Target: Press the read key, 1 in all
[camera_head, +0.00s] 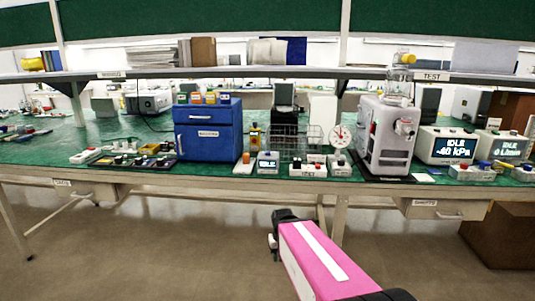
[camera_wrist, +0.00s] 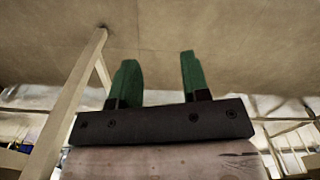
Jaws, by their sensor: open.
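No key can be read as the read key at this size. Several small boxes that may carry it stand along the front of the green bench (camera_head: 215,171). One is a small display unit (camera_head: 268,167), with a white box with a red top (camera_head: 308,170) to its right. A round dial gauge (camera_head: 340,135) stands on a light base beside them. In the wrist view my gripper (camera_wrist: 158,80) is open, with two green fingers apart and nothing between them. It points at bare surface, away from the small boxes. Its fingers cannot be made out in the head view.
A blue drawer cabinet (camera_head: 208,133) stands left of the small boxes. A shelf (camera_head: 300,73) runs above the bench. Bench legs (camera_head: 340,222) stand below; the floor in front is clear.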

